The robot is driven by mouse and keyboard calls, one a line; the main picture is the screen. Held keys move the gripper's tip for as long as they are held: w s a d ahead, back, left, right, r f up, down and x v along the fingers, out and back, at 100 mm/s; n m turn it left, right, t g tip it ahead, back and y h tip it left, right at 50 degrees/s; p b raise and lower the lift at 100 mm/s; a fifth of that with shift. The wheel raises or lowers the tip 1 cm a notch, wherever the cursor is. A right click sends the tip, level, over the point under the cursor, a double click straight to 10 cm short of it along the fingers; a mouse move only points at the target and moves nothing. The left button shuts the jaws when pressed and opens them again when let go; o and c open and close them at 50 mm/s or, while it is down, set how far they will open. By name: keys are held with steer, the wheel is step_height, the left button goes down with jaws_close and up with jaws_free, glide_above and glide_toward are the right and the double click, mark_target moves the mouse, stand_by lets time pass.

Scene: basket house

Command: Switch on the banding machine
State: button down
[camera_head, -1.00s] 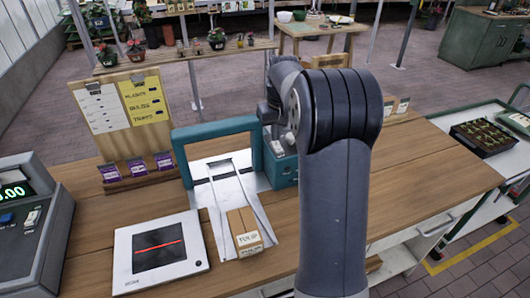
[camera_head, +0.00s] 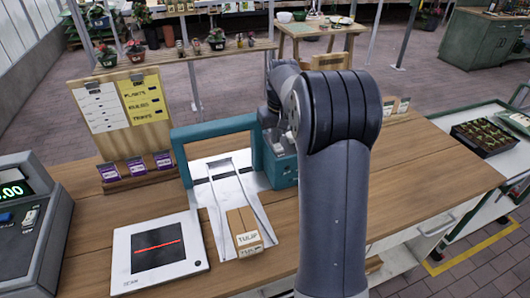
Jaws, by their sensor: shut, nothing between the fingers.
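The banding machine has a teal arch (camera_head: 216,145) over a silver sloped bed. A teal control box (camera_head: 282,168) stands at the arch's right foot, with small pale parts on its top. A light brown packet labelled TULIP (camera_head: 244,232) lies at the lower end of the bed. My gripper (camera_head: 279,133) is small and dark, pointing down at the top of the control box. It looks shut and holds nothing. My forearm and wrist partly cover it and the box's right side, so I cannot tell whether it touches the switch.
A scanner pad (camera_head: 158,252) with a red line lies left of the bed. A till (camera_head: 30,222) stands at the far left. The wooden counter (camera_head: 430,170) is clear to the right.

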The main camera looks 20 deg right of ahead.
steer(key=shift+f, duration=0.2)
step_height(320, 180, up, 7)
steer(key=p, duration=0.6)
steer(key=shift+r, duration=0.1)
steer(key=shift+f, duration=0.25)
step_height(320, 180, down, 7)
steer(key=b, duration=0.6)
steer(key=shift+r, duration=0.1)
steer(key=shift+r, duration=0.15)
stand_by(0.3)
